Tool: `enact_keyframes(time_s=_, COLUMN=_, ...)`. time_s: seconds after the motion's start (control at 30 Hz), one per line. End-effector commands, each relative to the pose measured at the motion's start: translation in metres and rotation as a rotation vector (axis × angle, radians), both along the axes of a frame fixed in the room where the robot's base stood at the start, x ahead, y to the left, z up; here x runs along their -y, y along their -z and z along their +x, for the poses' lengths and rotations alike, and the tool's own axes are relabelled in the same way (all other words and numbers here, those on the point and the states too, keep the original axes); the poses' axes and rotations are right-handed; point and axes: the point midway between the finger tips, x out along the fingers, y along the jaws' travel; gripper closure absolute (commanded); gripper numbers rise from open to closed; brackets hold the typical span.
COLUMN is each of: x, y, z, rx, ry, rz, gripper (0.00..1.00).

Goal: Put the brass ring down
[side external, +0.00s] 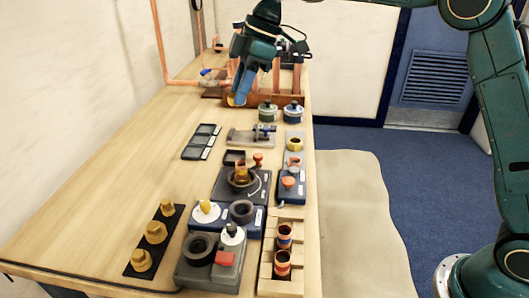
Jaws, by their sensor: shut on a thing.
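My gripper (238,95) points down over the far part of the bench, in front of the copper manifold (288,80). It is shut on a small yellow brass piece, which I take to be the brass ring (231,101). The ring shows only as a small patch at the fingertips; the fingers hide the rest. I cannot tell whether it touches the bench or the wooden base behind it.
Two lidded pots, green (268,112) and blue (293,113), stand right of the gripper. A dark three-part tray (201,142), a grey fixture (250,136) and several stations lie nearer. Brass fittings (155,233) stand front left. The left bench is clear.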

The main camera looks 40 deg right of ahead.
Motion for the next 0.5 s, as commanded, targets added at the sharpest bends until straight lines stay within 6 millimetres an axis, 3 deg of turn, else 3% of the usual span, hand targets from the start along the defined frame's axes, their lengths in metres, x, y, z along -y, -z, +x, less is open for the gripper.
enact_keyframes(time_s=0.27, x=0.002, y=0.014, z=-0.002, rx=-0.001, ry=0.106, rz=-0.001, gripper=0.90)
enact_keyframes(time_s=0.5, x=0.012, y=0.042, z=-0.004, rx=-0.001, ry=0.299, rz=-0.002, gripper=0.90)
